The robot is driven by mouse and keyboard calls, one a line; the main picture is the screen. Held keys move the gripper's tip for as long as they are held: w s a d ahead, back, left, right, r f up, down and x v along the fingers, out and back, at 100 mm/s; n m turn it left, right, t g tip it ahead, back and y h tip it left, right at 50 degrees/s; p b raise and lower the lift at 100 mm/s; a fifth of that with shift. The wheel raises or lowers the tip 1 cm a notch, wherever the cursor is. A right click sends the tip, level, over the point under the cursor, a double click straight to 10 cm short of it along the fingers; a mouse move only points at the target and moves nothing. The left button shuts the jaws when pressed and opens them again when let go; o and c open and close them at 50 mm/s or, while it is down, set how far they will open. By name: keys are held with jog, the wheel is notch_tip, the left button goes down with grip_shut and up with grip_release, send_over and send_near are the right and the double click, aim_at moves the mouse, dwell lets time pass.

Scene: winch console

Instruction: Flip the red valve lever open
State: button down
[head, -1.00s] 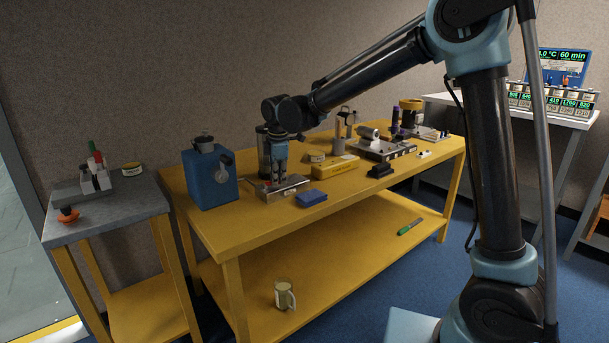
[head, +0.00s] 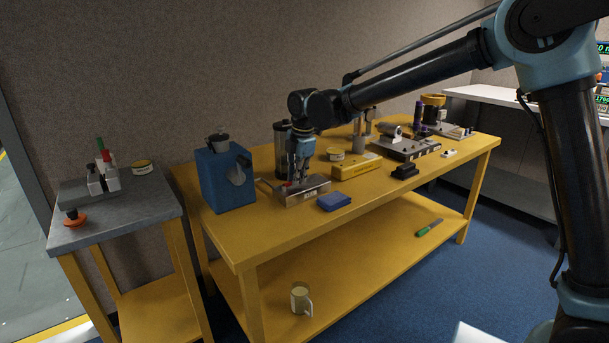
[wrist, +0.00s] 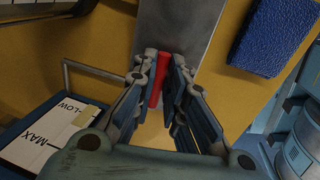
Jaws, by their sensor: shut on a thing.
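The red valve lever (wrist: 152,62) shows in the wrist view as a red bar between my two fingers. It lies over a grey metal block (wrist: 178,28). My gripper (wrist: 162,76) is shut on the lever, with a finger on each side of it. In the head view my gripper (head: 300,178) points down at the metal block (head: 312,190) on the yellow bench. The lever is mostly hidden by the fingers there.
A dark cylinder (head: 281,150) stands behind my gripper. A blue pad (head: 333,201) and a yellow case (head: 356,167) lie to the right. The bench's front edge (head: 370,202) is clear.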

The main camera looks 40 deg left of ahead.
jog(key=shift+w, duration=0.35)
jog(key=c, duration=1.6)
grip_release()
jog(key=shift+c, duration=0.2)
jog(key=shift+s, duration=0.15)
jog(key=shift+s, duration=0.1)
notch_tip(320, 180, up, 12)
jog(key=d, duration=0.2)
jog(key=shift+s+f, duration=0.15)
jog(key=shift+s, duration=0.05)
jog(key=shift+d, duration=0.1)
